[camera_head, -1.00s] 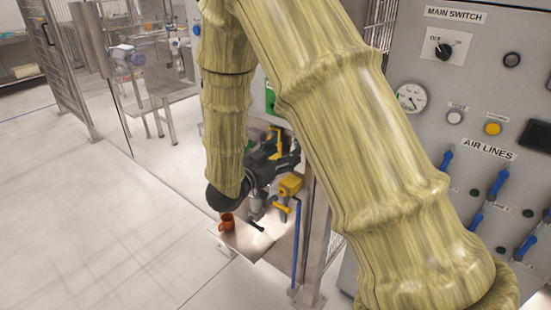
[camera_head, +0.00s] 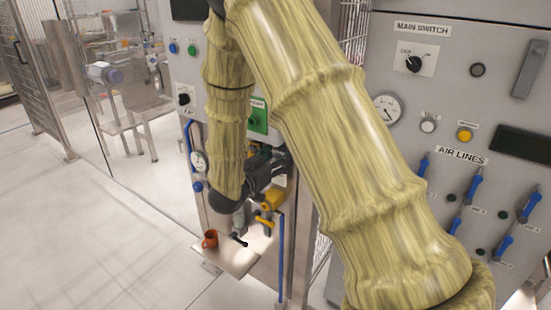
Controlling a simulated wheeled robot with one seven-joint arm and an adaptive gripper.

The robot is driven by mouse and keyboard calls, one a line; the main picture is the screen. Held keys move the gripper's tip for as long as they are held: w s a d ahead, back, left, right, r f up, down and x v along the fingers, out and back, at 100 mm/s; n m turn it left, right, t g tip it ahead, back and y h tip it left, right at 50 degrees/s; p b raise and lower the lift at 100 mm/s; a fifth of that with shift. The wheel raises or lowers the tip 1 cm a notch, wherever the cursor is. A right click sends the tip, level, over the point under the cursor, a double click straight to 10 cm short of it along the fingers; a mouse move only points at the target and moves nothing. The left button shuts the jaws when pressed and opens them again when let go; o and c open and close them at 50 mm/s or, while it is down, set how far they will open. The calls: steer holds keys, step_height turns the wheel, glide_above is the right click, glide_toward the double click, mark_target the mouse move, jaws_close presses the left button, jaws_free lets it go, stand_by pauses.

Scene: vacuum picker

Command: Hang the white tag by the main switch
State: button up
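I cannot make out the white tag for certain. My arm, in a sleeve, crosses the middle of the view and bends down to a dark wrist. My gripper is around the dark parts in front of the left cabinet, above a small shelf (camera_head: 228,262), and far from the switch. Its fingers are not distinct against the dark fittings, so I cannot tell whether they hold anything.
An orange mug (camera_head: 210,239) stands on the shelf. A yellow valve-like fitting (camera_head: 271,201) and a blue pipe (camera_head: 281,258) are close to my wrist. Blue-handled air-line valves (camera_head: 468,189) and a gauge (camera_head: 387,108) are on the right panel. Open floor (camera_head: 90,240) lies at left.

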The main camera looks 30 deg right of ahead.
steer(key=c, duration=0.7)
steer(key=shift+r, duration=0.1)
steer(key=shift+r+p, duration=0.4)
steer(key=shift+p, duration=0.1)
steer(key=shift+s+a, duration=0.2)
steer(key=shift+a, duration=0.2)
steer(key=shift+p+v, duration=0.35)
steer(key=shift+v, duration=1.75)
steer(key=shift+s+a+r, duration=0.1)
steer(key=shift+a, duration=0.15)
steer(key=shift+p+v, duration=0.55)
steer(key=shift+v, duration=1.65)
